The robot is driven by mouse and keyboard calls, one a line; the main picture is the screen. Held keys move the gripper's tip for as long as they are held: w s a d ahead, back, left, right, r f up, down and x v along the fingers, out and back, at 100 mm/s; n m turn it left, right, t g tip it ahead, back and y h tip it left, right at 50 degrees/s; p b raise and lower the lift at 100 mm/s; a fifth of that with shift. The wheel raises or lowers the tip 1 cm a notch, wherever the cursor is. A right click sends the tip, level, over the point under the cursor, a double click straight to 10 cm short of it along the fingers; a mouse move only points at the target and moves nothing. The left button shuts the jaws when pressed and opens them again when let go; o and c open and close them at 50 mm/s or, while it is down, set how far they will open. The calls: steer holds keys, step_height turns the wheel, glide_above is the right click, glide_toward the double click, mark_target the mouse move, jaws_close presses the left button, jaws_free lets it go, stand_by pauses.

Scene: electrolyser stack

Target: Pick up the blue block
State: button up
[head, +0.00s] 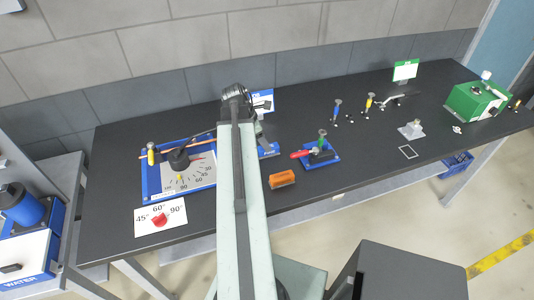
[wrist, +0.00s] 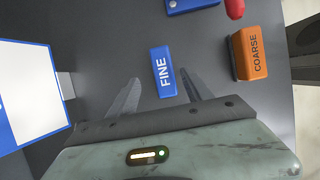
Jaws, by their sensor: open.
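The blue block (wrist: 163,72), marked FINE, lies on the dark bench top in the middle of the wrist view. In the head view the blue block (head: 269,150) shows just right of my arm, partly hidden by it. My gripper (wrist: 160,92) is open, with one finger on each side of the block's near end as seen in the wrist view. Nothing is held. I cannot tell how high the fingers are above the bench. In the head view my arm hides most of the gripper.
An orange block (wrist: 250,54) marked COARSE stands right of the blue block. A blue tray (head: 333,160) with a red-handled tool is beyond it. A blue-framed dial board (head: 150,182) lies left of my arm. A white sign (head: 262,101) stands behind. Bare bench surrounds the blue block.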

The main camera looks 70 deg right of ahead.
steer(key=b+x, duration=0.2)
steer(key=x, duration=0.1)
steer(key=b+x, duration=0.2)
steer(key=shift+s+a, duration=0.25)
steer(key=shift+s, duration=0.05)
steer(key=shift+r, duration=0.2)
jaws_close()
step_height(320, 180, up, 10)
steer(key=p, duration=1)
steer(key=shift+r+p, duration=0.1)
steer(key=shift+p, duration=0.2)
